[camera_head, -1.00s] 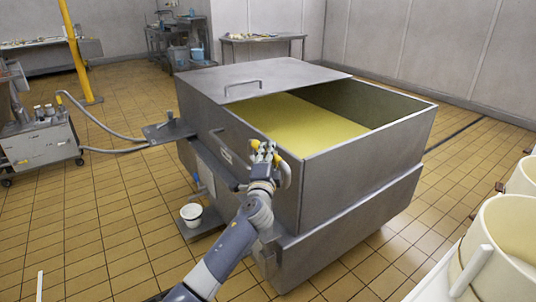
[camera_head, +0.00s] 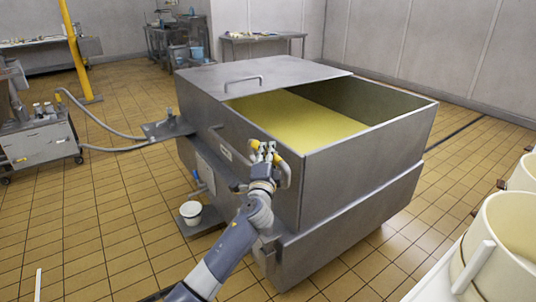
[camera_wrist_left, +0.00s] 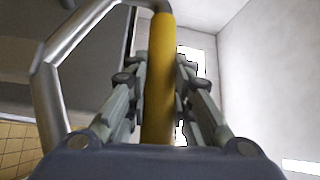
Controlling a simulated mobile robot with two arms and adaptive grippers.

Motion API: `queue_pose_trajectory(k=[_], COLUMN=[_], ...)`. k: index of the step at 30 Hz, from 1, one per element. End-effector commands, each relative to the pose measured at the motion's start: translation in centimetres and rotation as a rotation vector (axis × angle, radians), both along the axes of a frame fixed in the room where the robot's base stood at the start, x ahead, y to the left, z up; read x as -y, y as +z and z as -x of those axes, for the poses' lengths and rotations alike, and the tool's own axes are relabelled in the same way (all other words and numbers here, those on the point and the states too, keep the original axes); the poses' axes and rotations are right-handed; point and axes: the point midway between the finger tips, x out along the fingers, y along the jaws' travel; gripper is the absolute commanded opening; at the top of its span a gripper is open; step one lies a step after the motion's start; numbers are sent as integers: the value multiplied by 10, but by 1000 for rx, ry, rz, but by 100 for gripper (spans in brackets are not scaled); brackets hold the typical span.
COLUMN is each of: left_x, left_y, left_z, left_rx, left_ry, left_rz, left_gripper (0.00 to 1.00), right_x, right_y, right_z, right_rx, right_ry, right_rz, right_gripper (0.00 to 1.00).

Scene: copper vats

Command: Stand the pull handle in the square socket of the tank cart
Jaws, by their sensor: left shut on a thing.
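The pull handle is a bent grey metal bar with a yellow grip (camera_wrist_left: 160,75). My left gripper (camera_head: 267,148) is shut on the yellow grip, and the bar (camera_wrist_left: 48,95) curves away to the left in the left wrist view. In the head view the handle (camera_head: 287,174) shows beside my gripper, in front of the side wall of the big grey metal tank (camera_head: 330,190). I cannot tell whether the handle touches the tank. I cannot make out the square socket. My right gripper is not in view.
The tank holds yellow liquid (camera_head: 295,120) and is partly covered by a lid (camera_head: 255,75). A white bucket (camera_head: 191,213) sits on a low ledge at its left. A hose runs to a wheeled cart (camera_head: 38,140). Pale tubs (camera_head: 500,245) stand at the right.

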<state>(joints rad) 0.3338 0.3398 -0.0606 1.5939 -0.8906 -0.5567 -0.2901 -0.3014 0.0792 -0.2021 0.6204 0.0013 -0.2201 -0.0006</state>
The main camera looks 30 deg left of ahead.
Motion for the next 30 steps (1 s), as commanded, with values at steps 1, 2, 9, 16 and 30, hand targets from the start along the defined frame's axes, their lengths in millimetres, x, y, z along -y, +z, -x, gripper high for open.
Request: queue_pose_trajectory(k=[1, 2, 9, 16, 30], left_x=[0, 0, 0, 0, 0], left_y=[-1, -2, -13, -22, -42], left_z=[0, 0, 0, 0, 0], left_rx=[8, 8, 8, 8, 8], left_ry=[-1, -1, -1, -1, 0], left_rz=[-4, -4, -4, -4, -4], left_gripper=[0, 0, 0, 0, 0], right_x=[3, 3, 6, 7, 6], right_y=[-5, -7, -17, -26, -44], right_z=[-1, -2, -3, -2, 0], right_rx=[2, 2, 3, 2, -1], right_ry=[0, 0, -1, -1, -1], right_rz=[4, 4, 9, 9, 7], right_gripper=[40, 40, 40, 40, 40])
